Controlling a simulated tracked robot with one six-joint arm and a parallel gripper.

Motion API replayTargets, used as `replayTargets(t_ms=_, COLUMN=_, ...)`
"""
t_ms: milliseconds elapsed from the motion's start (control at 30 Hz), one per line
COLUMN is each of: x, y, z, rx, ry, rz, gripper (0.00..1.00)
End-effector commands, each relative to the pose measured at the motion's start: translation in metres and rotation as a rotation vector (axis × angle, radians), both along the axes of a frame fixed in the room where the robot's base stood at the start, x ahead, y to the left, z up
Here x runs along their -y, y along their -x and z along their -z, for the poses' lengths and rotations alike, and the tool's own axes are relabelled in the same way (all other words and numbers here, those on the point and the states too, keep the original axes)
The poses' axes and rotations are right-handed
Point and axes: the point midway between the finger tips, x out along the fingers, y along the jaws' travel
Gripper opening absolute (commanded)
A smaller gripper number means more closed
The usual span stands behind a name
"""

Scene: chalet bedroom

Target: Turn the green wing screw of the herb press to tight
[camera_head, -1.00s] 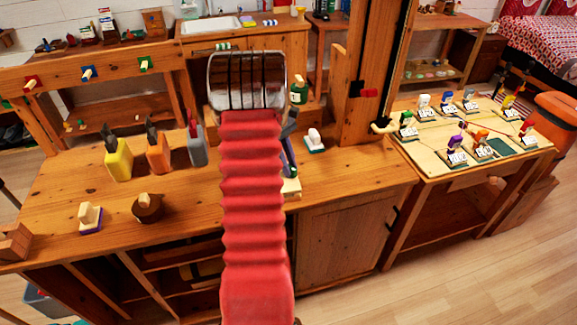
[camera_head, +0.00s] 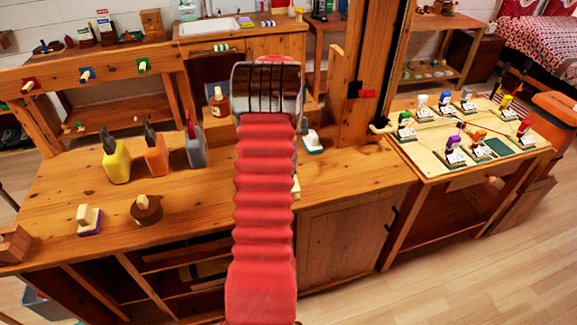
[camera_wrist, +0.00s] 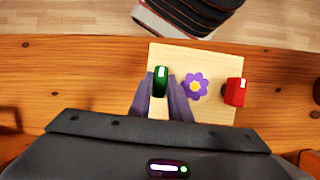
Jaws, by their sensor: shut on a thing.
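The herb press (camera_wrist: 215,52) shows in the wrist view as a pale wooden block with a purple flower (camera_wrist: 196,86) on its top. Its green wing screw (camera_wrist: 161,80) stands left of the flower, with a small white mark at its far end. My gripper (camera_wrist: 163,92) is shut on this green screw, one grey-purple finger on each side. A red wing screw (camera_wrist: 235,92) sits at the block's right side, clear of the fingers. In the head view my red sleeved arm hides the gripper and most of the press.
The press stands on a wooden bench (camera_head: 200,210). A wooden post (camera_head: 362,90) rises to the right.

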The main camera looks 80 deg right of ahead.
Motion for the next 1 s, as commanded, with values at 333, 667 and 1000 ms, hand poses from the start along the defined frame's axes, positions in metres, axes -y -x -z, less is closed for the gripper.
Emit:
replayTargets(t_ms=333, x=0.0003, y=0.0002, z=-0.0001, rx=0.000, ry=0.001, rz=0.013, gripper=0.00)
replayTargets(t_ms=667, x=0.0001, y=0.0002, z=-0.0001, rx=0.000, ry=0.000, rz=0.012, gripper=0.34)
replayTargets(t_ms=1000, x=0.0007, y=-0.0001, z=-0.0014, rx=0.000, ry=0.001, rz=0.011, gripper=0.36)
